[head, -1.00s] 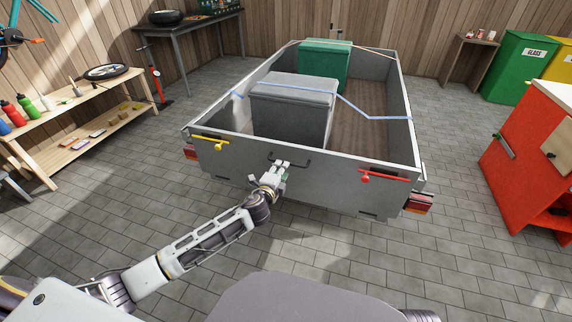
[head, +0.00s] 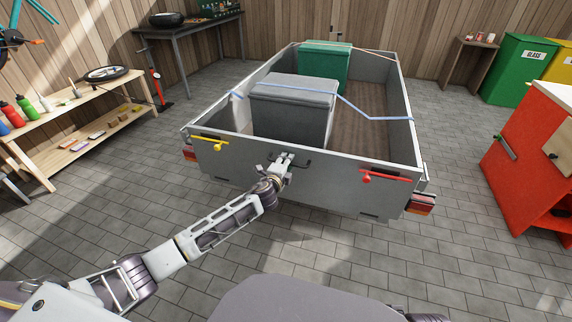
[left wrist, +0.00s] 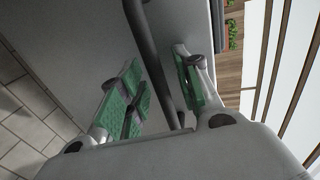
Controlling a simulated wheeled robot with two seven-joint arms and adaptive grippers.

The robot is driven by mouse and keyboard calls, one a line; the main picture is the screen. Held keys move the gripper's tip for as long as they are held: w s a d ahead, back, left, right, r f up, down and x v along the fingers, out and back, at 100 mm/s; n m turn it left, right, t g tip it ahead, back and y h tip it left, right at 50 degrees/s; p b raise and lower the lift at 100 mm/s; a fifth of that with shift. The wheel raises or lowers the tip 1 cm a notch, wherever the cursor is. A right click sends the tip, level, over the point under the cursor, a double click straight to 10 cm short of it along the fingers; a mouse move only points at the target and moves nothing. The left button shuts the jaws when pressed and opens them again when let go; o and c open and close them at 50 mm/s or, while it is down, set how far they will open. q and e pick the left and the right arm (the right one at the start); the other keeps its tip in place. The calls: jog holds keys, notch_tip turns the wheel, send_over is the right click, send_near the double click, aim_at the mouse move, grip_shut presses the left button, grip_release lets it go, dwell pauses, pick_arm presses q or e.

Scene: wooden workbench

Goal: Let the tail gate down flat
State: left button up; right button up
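The trailer's grey tail gate (head: 335,180) stands upright at the near end of the trailer. A yellow latch (head: 210,143) is at its left and a red latch (head: 385,177) at its right; both handles lie roughly level. A dark bar handle (head: 304,163) sits near the gate's upper middle. My left gripper (head: 284,160) is at this handle and partly hides it. In the left wrist view, the green-padded fingers (left wrist: 160,88) are apart, with the dark bar handle (left wrist: 147,45) running between them. Contact is unclear. My right gripper is out of view.
A grey box (head: 292,100) and a green box (head: 325,65) stand inside the trailer, with a blue strap (head: 355,107) across. A red cabinet (head: 525,150) stands right and a wooden bench (head: 85,125) left. The paved floor before the gate is clear except for my arm.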

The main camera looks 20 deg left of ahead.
pick_arm(q)
jog(key=shift+c, duration=0.2)
grip_shut()
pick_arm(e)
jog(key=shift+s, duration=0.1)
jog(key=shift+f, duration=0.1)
pick_arm(q)
jog(key=shift+s+f, duration=0.15)
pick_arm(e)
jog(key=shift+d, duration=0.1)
